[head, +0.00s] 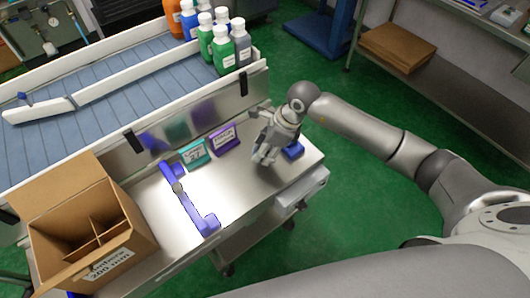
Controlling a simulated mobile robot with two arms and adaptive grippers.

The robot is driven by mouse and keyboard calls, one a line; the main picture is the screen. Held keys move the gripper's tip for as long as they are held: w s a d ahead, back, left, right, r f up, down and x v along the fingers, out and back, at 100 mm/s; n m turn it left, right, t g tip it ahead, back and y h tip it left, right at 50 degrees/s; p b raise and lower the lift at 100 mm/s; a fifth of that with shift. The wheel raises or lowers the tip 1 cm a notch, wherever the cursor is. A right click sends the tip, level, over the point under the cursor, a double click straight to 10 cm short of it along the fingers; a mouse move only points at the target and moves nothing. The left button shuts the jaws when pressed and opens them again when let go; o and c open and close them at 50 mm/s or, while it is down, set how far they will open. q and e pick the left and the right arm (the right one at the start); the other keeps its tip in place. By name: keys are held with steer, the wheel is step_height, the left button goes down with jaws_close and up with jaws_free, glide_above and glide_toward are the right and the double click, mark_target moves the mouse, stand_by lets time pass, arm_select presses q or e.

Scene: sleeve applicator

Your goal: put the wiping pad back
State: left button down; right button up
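A small dark blue block (293,150), which looks like the wiping pad or its holder, sits near the right end of the steel work table (245,185). My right gripper (264,159) is just left of it, over the table, with its fingers pointing down and left. The fingers look parted, with nothing seen between them. The gripper partly covers the blue block, so I cannot tell if they touch. My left gripper is out of view.
A blue-violet applicator (184,194) lies on the table's middle. Teal (193,153) and purple (223,138) labelled holders stand along the back edge. An open divided carton (90,225) is at left. Several bottles (222,48) stand on the conveyor (110,95). The table's front right is clear.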

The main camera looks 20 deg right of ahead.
mark_target(265, 155)
steer(key=shift+w+d+f, duration=0.1)
steer(key=shift+w+f, duration=0.15)
steer(key=shift+f, duration=0.1)
step_height(265, 155, down, 3)
steer(key=shift+r+p, duration=0.1)
steer(key=shift+p, duration=0.35)
steer(key=shift+f, duration=0.25)
steer(key=o, duration=1)
steer(key=shift+r, duration=0.15)
